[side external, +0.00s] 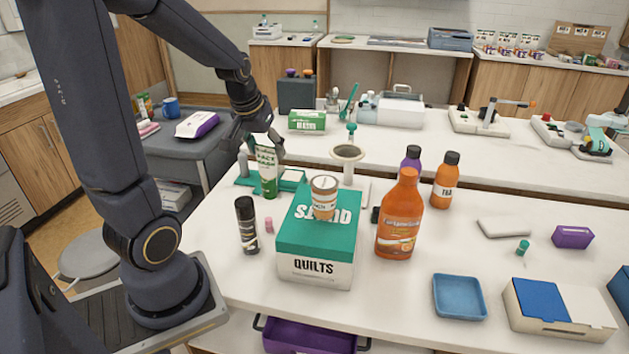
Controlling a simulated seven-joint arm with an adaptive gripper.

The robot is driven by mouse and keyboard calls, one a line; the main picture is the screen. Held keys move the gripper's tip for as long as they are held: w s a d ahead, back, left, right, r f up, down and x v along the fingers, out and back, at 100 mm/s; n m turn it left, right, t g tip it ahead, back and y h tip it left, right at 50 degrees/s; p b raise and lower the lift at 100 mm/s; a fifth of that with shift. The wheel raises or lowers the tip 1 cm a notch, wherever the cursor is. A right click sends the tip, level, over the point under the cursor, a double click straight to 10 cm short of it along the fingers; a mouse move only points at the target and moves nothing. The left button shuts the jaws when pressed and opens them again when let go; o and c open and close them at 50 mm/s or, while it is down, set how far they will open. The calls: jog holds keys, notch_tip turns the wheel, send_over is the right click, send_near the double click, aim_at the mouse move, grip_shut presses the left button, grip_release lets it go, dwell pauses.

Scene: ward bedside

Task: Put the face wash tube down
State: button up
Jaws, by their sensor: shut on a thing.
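The face wash tube (267,168) is white and green with its green cap end down. It is upright at the left part of the white table, behind the black bottle and left of the quilts box. My gripper (262,143) is above it and shut on its upper end. The tube's lower end is at or just above a teal tray (292,176); I cannot tell whether it touches anything. The fingers partly hide the tube's top.
A green and white quilts box (315,269) with a jar (324,198) on top stands close by. A black bottle (247,225), a small pink item (269,225), a round mirror-like stand (347,153) and an orange bottle (400,215) are near. The front right has a blue tray (460,297).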

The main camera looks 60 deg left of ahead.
notch_tip(320, 180, up, 5)
jog(key=s+a+n+g+y, duration=0.15)
jog(key=s+n, duration=0.45)
jog(key=s, duration=0.8)
jog(key=w+a+f, duration=0.4)
jog(key=w+f, duration=0.1)
jog(key=f, duration=0.4)
jog(key=w+a+f, duration=0.5)
jog(key=f, duration=0.4)
jog(key=shift+w+f, duration=0.25)
jog(key=shift+w, duration=0.15)
jog(key=shift+a+g, duration=0.1)
jog(key=shift+g, duration=0.15)
